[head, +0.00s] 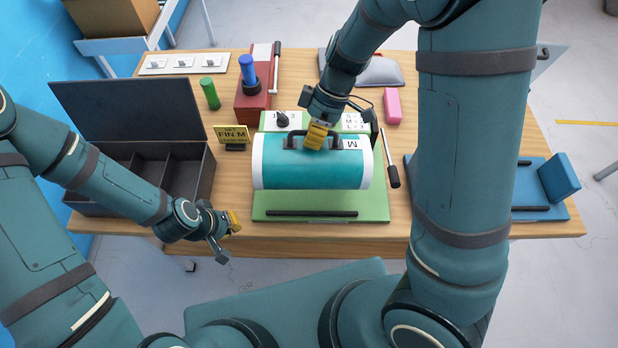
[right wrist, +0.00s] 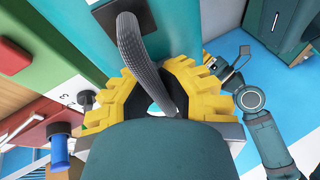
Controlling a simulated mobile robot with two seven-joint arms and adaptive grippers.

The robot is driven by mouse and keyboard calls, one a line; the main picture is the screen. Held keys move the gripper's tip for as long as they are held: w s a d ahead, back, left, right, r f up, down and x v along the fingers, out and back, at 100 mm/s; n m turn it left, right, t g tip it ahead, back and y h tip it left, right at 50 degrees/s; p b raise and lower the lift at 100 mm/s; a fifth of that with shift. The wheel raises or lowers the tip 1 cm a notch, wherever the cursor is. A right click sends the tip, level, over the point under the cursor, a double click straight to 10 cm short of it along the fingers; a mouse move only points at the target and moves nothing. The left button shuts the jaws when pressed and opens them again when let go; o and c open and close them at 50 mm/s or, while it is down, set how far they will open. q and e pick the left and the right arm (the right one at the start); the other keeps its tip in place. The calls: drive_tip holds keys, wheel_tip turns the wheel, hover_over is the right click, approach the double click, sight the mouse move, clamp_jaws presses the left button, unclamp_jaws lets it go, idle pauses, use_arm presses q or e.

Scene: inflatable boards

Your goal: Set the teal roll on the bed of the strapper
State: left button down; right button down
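The teal roll (head: 312,170) has white end bands, a printed "M" and a dark handle on top. It lies crosswise over the green strapper (head: 320,204); whether it touches the bed is hidden. My right gripper (head: 317,136) is at the handle from above. In the right wrist view, its yellow fingers (right wrist: 152,85) close around the grey handle (right wrist: 135,45), with the teal surface (right wrist: 85,45) behind. My left gripper (head: 234,221) is empty at the table's front edge, left of the strapper; its finger gap is not clear.
An open black divided case (head: 185,170) and a "FIN M" sign (head: 231,134) stand left. A red block with a blue-handled tool (head: 248,70) and a green cylinder (head: 210,93) are behind. A pink block (head: 392,105) and a blue board (head: 540,205) are right.

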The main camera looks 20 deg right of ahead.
drive_tip(key=shift+s+f+t+h+b, duration=0.3)
drive_tip(key=shift+t+h+b, duration=0.2)
drive_tip(key=shift+t+b, duration=0.4)
drive_tip(key=shift+f, duration=0.3)
drive_tip(key=f, duration=0.3)
drive_tip(key=f+b, duration=0.1)
drive_tip(key=f, duration=0.2)
drive_tip(key=f+b, duration=0.1)
drive_tip(key=f, duration=0.2)
drive_tip(key=shift+w+f, duration=0.15)
drive_tip(key=shift+w, duration=0.1)
drive_tip(key=c, duration=1.1)
unclamp_jaws()
drive_tip(key=shift+c, duration=0.2)
drive_tip(key=shift+s, duration=0.1)
